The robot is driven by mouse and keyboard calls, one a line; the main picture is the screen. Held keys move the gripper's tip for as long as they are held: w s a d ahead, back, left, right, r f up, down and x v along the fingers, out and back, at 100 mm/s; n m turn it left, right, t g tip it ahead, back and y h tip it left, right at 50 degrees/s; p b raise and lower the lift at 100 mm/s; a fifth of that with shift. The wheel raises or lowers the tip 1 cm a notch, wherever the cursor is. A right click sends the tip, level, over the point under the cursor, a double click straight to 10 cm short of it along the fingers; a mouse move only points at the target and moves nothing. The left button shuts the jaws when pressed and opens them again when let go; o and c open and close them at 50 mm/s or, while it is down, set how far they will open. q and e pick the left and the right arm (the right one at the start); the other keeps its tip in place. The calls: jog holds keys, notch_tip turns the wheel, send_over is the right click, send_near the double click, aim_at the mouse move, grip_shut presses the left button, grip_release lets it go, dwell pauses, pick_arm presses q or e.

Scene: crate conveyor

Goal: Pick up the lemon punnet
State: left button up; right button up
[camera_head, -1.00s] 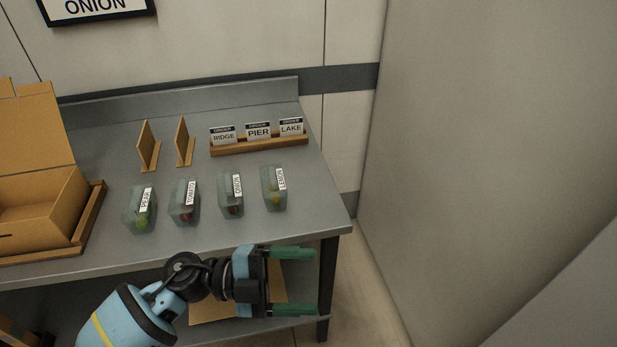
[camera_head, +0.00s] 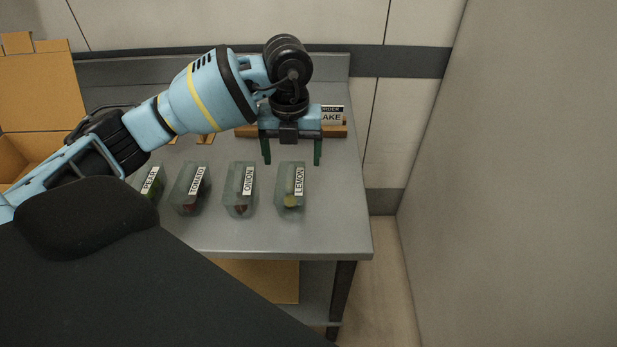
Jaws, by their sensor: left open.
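My left gripper (camera_head: 291,161) is open, fingers pointing down the picture, just behind and above the top end of the lemon punnet. Nothing is between the fingers that I can make out. From the picture I cannot tell how high the fingertips are above the table. My right gripper is not in view.
The onion punnet (camera_head: 237,203) stands close to the left, then the tomato punnet (camera_head: 186,204) and the pear punnet (camera_head: 146,190), partly behind my arm. The card holder (camera_head: 341,131) with a LAKE card is behind my gripper. An open cardboard box (camera_head: 40,92) is at left. Table right of the lemon punnet is clear.

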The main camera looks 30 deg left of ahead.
aim_at(289, 175)
pick_arm(q)
jog(key=shift+s+a+r, duration=0.1)
jog(key=shift+s, duration=0.4)
notch_tip(289, 175, down, 2)
jog(key=shift+s+f, duration=0.1)
jog(key=shift+f, duration=0.15)
jog(key=shift+s+f, duration=0.1)
jog(key=shift+f, duration=0.2)
jog(key=shift+s+d+f, duration=0.1)
jog(key=shift+d+f, duration=0.05)
jog(key=shift+f, duration=1)
jog(key=shift+s+d+f, duration=0.1)
jog(key=shift+d+f, duration=0.05)
jog(key=shift+f, duration=0.95)
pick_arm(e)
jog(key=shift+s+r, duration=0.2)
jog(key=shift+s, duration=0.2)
pick_arm(q)
jog(key=c, duration=1.1)
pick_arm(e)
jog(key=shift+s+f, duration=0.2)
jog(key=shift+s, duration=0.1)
